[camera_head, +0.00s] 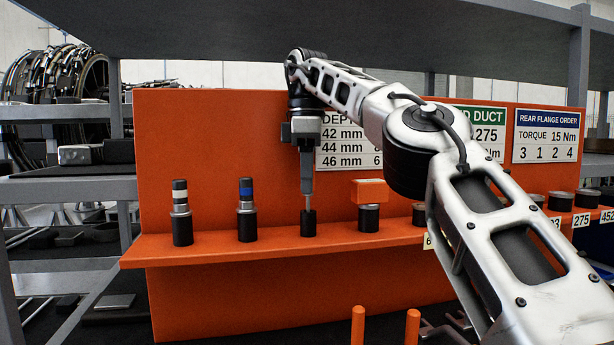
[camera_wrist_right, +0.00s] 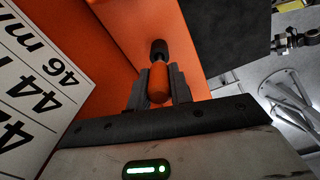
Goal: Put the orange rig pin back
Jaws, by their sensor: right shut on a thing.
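My right gripper (camera_head: 307,192) points straight down over a black holder (camera_head: 308,223) on the orange ledge. In the right wrist view, its fingers (camera_wrist_right: 159,84) are shut on the orange rig pin (camera_wrist_right: 158,80), one finger on each side. The black holder (camera_wrist_right: 158,47) shows in line beyond the pin's far end. In the head view the fingers hide most of the pin, and a thin shaft shows between the fingertips and the holder. I cannot tell how deep the pin sits in the holder. My left gripper is not in view.
On the ledge (camera_head: 280,245), a white-banded tool (camera_head: 181,212) and a blue-banded tool (camera_head: 246,209) stand left of the gripper. An orange-topped block (camera_head: 370,191) on a black holder stands close right. Two orange posts (camera_head: 357,325) (camera_head: 412,327) rise in front. A shelf hangs overhead.

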